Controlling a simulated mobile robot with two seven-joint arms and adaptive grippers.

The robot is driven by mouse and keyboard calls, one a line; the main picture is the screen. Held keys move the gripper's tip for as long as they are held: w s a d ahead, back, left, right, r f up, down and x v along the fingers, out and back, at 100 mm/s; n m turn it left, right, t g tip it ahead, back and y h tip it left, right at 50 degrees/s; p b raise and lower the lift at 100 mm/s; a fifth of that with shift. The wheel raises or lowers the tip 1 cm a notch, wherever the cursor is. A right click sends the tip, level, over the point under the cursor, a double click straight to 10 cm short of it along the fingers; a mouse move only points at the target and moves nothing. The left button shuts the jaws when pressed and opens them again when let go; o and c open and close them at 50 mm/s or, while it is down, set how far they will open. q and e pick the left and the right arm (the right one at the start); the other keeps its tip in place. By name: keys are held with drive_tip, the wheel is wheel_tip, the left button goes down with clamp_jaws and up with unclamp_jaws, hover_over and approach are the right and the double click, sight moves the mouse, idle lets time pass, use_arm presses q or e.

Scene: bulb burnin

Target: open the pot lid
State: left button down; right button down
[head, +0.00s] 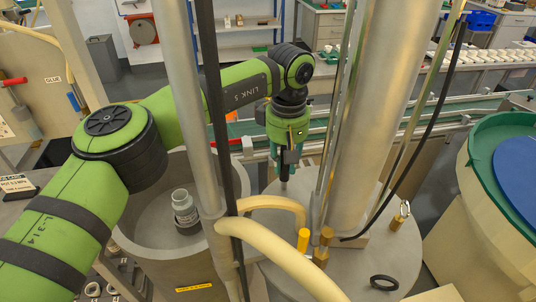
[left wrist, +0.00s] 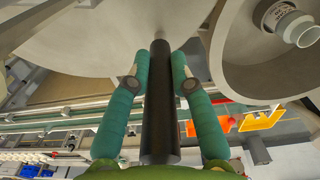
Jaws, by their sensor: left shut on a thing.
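The pot lid (head: 395,250) is a flat round grey metal plate at the lower right of the head view; it also shows in the left wrist view (left wrist: 90,35). A thick metal column hides part of it. A black upright handle (left wrist: 158,110) rises from the lid near its far edge. My left gripper (head: 286,158) is shut on this handle, with its teal fingers on both sides of it in the left wrist view. I cannot tell from these views whether the lid is raised. My right gripper is not in view.
A thin post and cream hoses (head: 275,255) cross in front. Brass fittings and a black ring (head: 384,282) sit on the lid. A green-rimmed drum (head: 480,150) stands right.

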use_arm(q)
drive_tip(key=shift+s+d+m, duration=0.5)
drive_tip(key=shift+s+d, duration=0.05)
drive_tip(key=shift+d, duration=0.25)
drive_tip(key=c, duration=1.1)
unclamp_jaws()
drive_tip(key=shift+a, duration=0.1)
